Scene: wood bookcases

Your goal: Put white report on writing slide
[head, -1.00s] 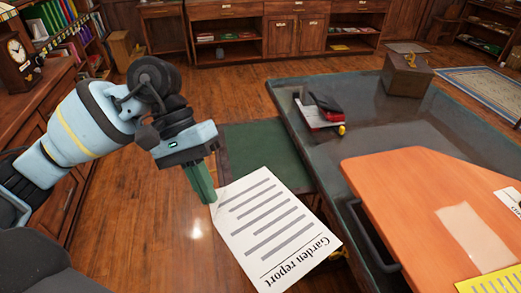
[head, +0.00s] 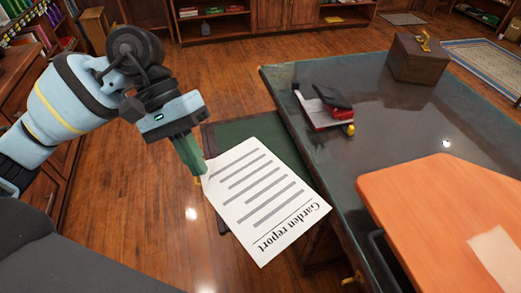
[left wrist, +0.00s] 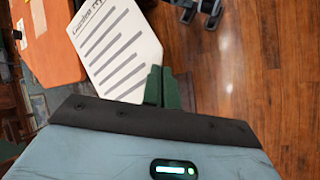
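The white report (head: 265,200), printed "Garden report", is held by its far-left corner in my left gripper (head: 200,178). The green fingers look shut on that edge. The sheet hangs out to the right of the fingers, above a green panel with a dark wooden border, seemingly the writing slide (head: 240,128), beside the desk's left edge. The sheet hides much of the panel; I cannot tell whether they touch. In the left wrist view the report (left wrist: 118,50) extends from the green fingers (left wrist: 162,72). My right gripper is not in view.
The dark desk (head: 400,110) bears a small stack with a red book (head: 325,115), a wooden box (head: 418,58) and an orange board (head: 430,210). A dark handle (head: 385,262) shows near the board. Wooden floor (head: 120,220) lies open on the left.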

